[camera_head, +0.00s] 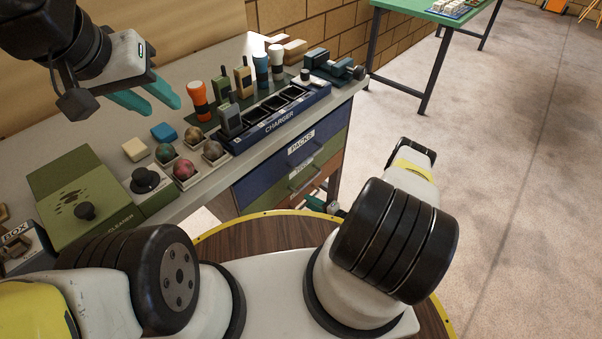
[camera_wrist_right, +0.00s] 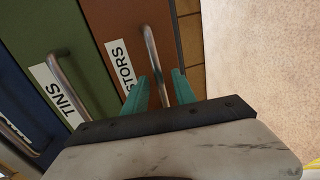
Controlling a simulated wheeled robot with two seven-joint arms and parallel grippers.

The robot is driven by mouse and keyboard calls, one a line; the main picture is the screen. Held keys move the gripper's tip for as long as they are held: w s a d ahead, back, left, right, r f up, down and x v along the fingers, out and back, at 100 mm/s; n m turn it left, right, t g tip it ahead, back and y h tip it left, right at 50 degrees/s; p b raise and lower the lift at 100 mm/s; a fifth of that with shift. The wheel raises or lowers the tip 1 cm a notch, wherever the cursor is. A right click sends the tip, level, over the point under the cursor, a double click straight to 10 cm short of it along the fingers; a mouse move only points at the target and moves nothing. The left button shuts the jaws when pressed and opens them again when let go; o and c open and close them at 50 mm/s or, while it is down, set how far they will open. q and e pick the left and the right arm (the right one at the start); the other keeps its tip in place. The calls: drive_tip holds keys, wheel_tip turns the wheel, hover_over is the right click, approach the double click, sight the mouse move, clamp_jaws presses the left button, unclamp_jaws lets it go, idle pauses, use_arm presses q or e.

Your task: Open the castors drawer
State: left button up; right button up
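The castors drawer (camera_wrist_right: 126,17) has a brown front and a white label (camera_wrist_right: 121,66) reading "...STORS", its start hidden behind a finger. Its upright-looking metal bar handle (camera_wrist_right: 151,52) runs down between the teal fingers of my right gripper (camera_wrist_right: 159,91) in the wrist view. The fingers are apart, one on each side of the handle; I cannot tell whether they touch it. The drawer front looks level with the green one beside it. In the head view my right gripper (camera_head: 316,204) is mostly hidden low by the cabinet. My left gripper (camera_head: 146,100) is open and empty above the bench.
The blue packs drawer (camera_head: 268,184) and green tins drawer (camera_head: 284,190) sit above the castors drawer, with protruding handles. Open floor (camera_head: 500,190) lies right of the cabinet.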

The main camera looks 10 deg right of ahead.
drive_tip(key=shift+x, duration=0.8)
clamp_jaws()
idle(0.9)
